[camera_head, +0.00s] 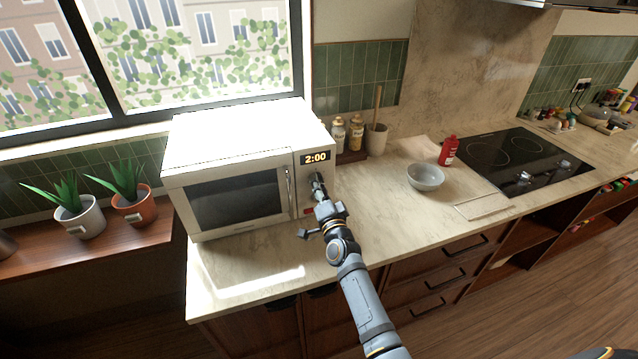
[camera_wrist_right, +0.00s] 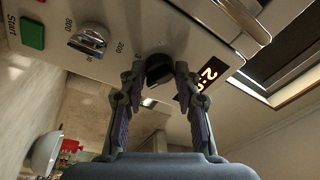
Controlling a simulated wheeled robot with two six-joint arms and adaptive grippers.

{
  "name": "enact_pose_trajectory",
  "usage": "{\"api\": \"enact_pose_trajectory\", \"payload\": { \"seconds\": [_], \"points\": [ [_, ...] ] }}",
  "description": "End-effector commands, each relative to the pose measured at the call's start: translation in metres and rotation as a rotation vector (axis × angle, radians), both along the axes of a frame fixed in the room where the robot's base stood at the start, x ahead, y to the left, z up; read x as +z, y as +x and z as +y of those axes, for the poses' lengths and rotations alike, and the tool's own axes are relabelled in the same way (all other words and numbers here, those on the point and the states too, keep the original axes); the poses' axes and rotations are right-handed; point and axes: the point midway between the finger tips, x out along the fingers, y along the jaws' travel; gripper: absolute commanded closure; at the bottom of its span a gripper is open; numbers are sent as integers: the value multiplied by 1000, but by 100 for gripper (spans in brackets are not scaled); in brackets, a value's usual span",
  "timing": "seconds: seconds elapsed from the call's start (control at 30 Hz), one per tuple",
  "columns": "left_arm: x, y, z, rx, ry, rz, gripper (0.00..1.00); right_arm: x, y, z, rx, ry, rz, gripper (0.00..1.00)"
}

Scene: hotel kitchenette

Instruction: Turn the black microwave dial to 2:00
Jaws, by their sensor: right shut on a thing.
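The white microwave (camera_head: 236,165) stands on the counter below the window with its door shut. Its display (camera_head: 315,158) reads 2:00 in orange digits. My right gripper (camera_head: 318,186) is at the control panel, just below the display. In the right wrist view the black dial (camera_wrist_right: 159,70) sits between the two fingertips of my right gripper (camera_wrist_right: 158,76), which are shut on it. A silver dial (camera_wrist_right: 88,41) with numbers around it and a green Start button (camera_wrist_right: 32,33) are farther left on the panel. My left gripper is not in view.
A grey bowl (camera_head: 425,177), a red bottle (camera_head: 448,151) and a utensil pot (camera_head: 377,139) stand on the counter right of the microwave. The black cooktop (camera_head: 520,158) is farther right. Two potted plants (camera_head: 134,205) stand on the left ledge.

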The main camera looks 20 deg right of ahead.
Motion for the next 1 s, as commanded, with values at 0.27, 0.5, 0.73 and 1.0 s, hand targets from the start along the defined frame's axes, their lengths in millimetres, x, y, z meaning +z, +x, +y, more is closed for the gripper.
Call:
{"api": "enact_pose_trajectory", "payload": {
  "seconds": [0.27,0.5,0.73,1.0],
  "points": [
    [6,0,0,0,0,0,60,2,0,0,0,59,0,99],
    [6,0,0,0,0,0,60,1,0,0,0,66,1,99],
    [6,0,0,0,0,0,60,1,0,0,0,65,1,62],
    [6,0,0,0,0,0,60,0,0,0,0,65,2,45]
  ]
}}
